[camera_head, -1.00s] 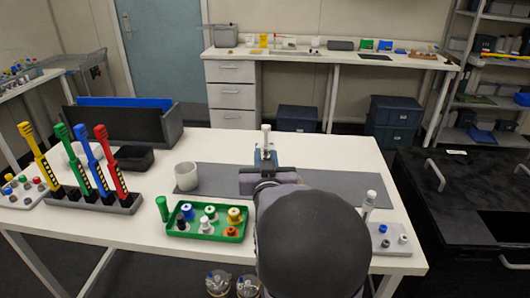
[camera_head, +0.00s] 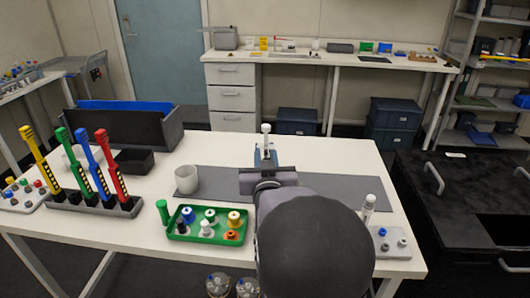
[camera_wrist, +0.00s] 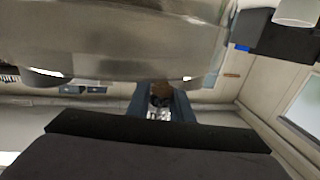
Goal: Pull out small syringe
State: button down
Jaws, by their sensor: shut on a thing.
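My gripper (camera_head: 266,163) is seen from behind over the grey mat (camera_head: 222,182), largely hidden by my own arm. It is shut on what looks like the small syringe (camera_head: 266,130). Its white top stands upright just beyond the blue jaws. In the wrist view, a broad grey, shiny rounded body (camera_wrist: 120,40) fills the upper part, very close to the lens. The blue jaws (camera_wrist: 160,105) show below it, with a brownish piece between them. The syringe's lower part is hidden.
A white cup (camera_head: 187,180) stands left of my gripper. A green tray (camera_head: 207,236) with several capped parts lies in front. A grey holder (camera_head: 397,253) and a white-capped tube (camera_head: 369,205) are at the right. Several coloured tools stand in a rack (camera_head: 95,206) at the left.

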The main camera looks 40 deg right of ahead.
aim_at(265, 144)
jog(key=shift+r+p, duration=0.35)
jog(key=shift+r, duration=0.3)
jog(key=shift+r+p, duration=1.05)
jog(key=shift+r, duration=0.35)
